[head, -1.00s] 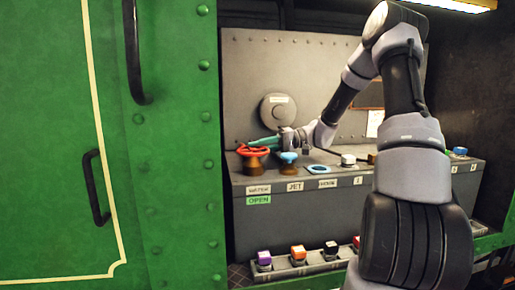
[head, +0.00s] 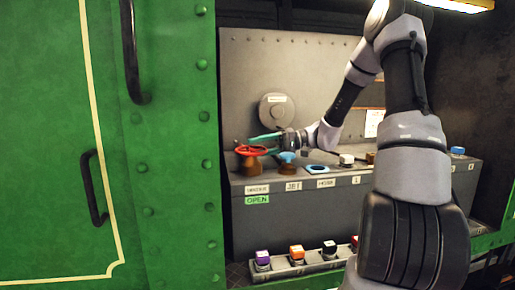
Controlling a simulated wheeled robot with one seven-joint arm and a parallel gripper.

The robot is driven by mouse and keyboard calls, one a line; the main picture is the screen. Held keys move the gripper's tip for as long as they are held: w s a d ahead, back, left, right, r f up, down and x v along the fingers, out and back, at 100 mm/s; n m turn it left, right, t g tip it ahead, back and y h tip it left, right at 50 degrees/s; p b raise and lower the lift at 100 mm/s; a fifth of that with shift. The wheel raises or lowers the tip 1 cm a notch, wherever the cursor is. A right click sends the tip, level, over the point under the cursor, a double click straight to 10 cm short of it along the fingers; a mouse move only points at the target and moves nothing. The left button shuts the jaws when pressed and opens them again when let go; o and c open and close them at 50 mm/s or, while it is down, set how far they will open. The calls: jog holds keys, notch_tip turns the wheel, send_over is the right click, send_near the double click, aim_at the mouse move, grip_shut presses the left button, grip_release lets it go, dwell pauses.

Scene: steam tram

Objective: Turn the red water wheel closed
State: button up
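The red water wheel (head: 252,151) sits on a brown base at the left end of the grey console. Below it are a white label reading roughly "WATER" (head: 257,189) and a green sign reading "OPEN" (head: 257,199). My gripper (head: 262,138), with green fingers, reaches in from the right, just above and behind the red wheel. The wheel's rim shows in front of and below the fingers. The fingers look empty, but their gap is too small to make out.
A blue-topped valve (head: 287,157) stands close right of the red wheel, below my gripper. A blue ring (head: 317,169) and a white knob (head: 346,159) follow along the console (head: 300,212). A round plate (head: 278,111) is on the back panel. A green wall (head: 170,200) borders the left.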

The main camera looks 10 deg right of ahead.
jog(key=d, duration=0.3)
jog(key=d+r, duration=0.1)
jog(key=d, duration=0.3)
jog(key=s+d, duration=0.1)
jog(key=d, duration=0.2)
jog(key=shift+d+r, duration=0.2)
jog(key=shift+d, duration=0.15)
jog(key=shift+c, duration=0.3)
